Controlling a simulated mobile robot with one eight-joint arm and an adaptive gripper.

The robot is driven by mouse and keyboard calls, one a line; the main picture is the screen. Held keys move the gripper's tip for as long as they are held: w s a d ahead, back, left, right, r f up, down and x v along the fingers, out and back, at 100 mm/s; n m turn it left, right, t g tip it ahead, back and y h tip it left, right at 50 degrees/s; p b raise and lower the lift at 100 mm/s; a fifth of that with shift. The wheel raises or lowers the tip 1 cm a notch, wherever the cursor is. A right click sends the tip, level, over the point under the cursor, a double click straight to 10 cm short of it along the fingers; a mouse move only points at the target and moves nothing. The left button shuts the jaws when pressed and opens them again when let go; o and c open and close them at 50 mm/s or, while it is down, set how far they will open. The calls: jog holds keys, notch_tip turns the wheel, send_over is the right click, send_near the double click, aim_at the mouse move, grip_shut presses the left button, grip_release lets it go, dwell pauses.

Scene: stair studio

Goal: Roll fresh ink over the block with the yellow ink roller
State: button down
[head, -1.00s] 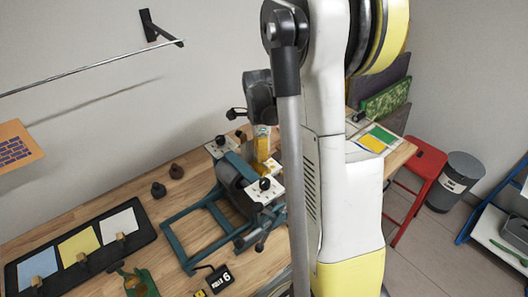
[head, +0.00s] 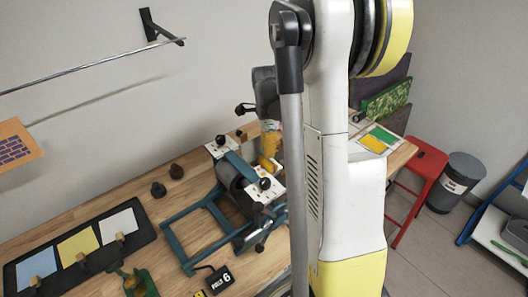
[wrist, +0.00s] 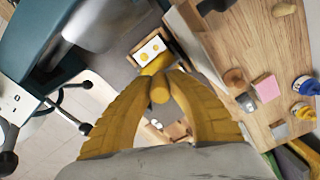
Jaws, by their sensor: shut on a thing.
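My gripper (wrist: 160,92) has its yellow fingers closed on a yellow handle (wrist: 159,88) in the wrist view, which I take to be the yellow ink roller's. The roller's far end is hard to make out. In the head view my gripper (head: 270,140) hangs point-down just behind the teal press, its tips partly hidden by the press. I cannot single out the block for certain. A white board (head: 382,130) with yellow and green patches lies at the bench's right end, partly hidden by my arm.
The teal press (head: 205,222) with its dark roller stands mid-bench, close to my gripper. A black tray (head: 141,229) with coloured sheets lies front left. Ink bottles (wrist: 303,84) stand at the wrist view's right. A red stool (head: 427,162) stands beyond the bench.

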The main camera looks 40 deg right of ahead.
jog(key=shift+s+d, duration=0.1)
jog(key=shift+d, duration=1.95)
jog(key=shift+a, duration=0.1)
notch_tip(320, 180, up, 7)
jog(key=p, duration=0.4)
